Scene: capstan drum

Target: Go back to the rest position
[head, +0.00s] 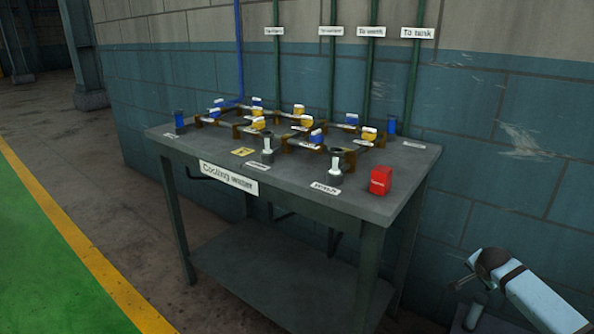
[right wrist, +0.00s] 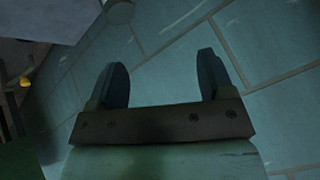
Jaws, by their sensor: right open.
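My right arm comes in at the lower right of the head view, beside the table's right end and in front of the wall. In the right wrist view my right gripper (right wrist: 163,72) is open, with its two dark fingers wide apart and nothing between them. Behind the fingers is the blue-green block wall (right wrist: 165,25). My left gripper is in neither view.
A grey metal table (head: 300,190) labelled "Cooling water" stands against the wall. It carries pipes with blue and yellow valve handles, two dark-and-white fittings and a red box (head: 380,181). Open floor (head: 90,210) lies to the left, with a yellow line and green area.

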